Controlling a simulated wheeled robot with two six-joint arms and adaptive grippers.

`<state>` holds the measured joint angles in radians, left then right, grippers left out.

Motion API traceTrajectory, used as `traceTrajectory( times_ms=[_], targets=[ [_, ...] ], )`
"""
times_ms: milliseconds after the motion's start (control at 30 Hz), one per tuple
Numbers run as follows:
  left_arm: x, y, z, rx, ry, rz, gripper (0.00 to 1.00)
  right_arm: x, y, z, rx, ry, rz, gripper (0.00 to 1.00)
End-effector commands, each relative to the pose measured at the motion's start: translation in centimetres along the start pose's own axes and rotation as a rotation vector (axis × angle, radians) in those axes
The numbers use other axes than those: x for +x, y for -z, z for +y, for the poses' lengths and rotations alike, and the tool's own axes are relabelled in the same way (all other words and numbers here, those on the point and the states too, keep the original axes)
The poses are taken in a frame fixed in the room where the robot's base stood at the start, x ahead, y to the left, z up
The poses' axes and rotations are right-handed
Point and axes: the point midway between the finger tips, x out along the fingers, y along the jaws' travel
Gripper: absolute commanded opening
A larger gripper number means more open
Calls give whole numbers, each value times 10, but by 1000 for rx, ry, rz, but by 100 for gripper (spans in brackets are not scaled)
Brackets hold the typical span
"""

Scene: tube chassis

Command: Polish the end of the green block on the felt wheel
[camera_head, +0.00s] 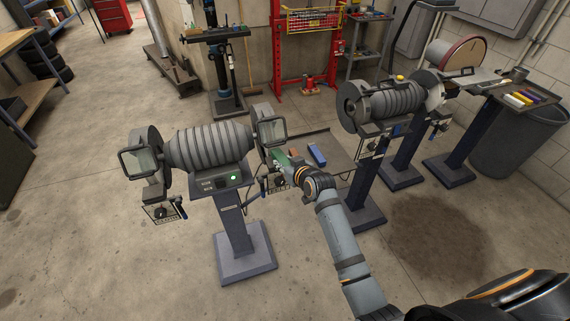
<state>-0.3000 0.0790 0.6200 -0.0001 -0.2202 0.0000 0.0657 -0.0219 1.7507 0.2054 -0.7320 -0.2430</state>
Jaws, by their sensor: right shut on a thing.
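My right arm reaches up from the lower right. Its gripper (287,170) is shut on the green block (279,156), just below the right-hand guard and shield (271,127) of the front bench grinder. The gripper hides part of the block, and I cannot tell whether the block touches the wheel there. A pale wheel (435,91) shows on the right end of the second machine, well away from the block; I cannot tell whether it is the felt wheel. My left gripper is not in view.
The front grinder (209,148) stands on a pedestal, its green light lit. A blue block (317,153) lies on a grey tray (343,160) right of my gripper. The second machine (390,103) and a belt or disc sander (461,55) stand behind right. The concrete floor in front is open.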

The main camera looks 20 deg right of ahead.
Motion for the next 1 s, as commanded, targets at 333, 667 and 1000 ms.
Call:
traceTrajectory(
  times_ms=[333,667,1000],
  targets=[
    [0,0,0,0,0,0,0,2,2,0,0,0,3,0],
    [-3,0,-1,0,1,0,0,3,4,0,0,0,2,0],
    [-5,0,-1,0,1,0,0,4,4,1,0,-1,5,0]
  ],
)
